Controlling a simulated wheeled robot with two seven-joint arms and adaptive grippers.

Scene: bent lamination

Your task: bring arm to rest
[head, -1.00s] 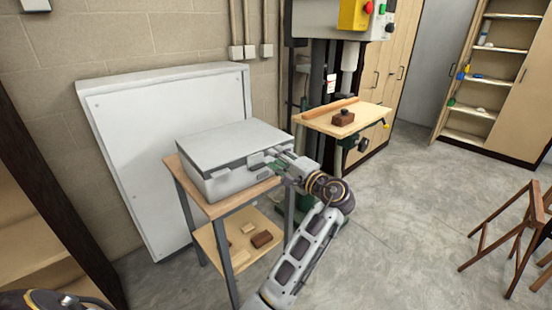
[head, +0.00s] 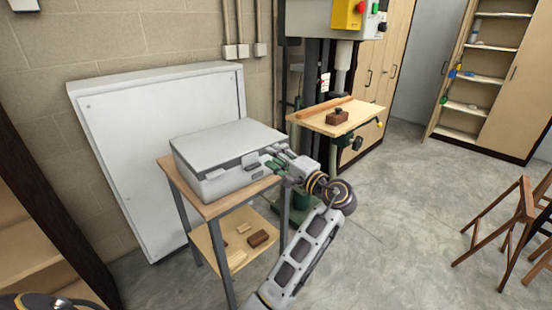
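No held object shows.
The case rests on a small wooden stand (head: 209,209) with a lower shelf holding several small blocks. A white panel (head: 150,140) leans behind. A drill press table (head: 318,122) stands beyond. Brown trestles (head: 525,220) are at right. Floor (head: 410,215) between is clear.

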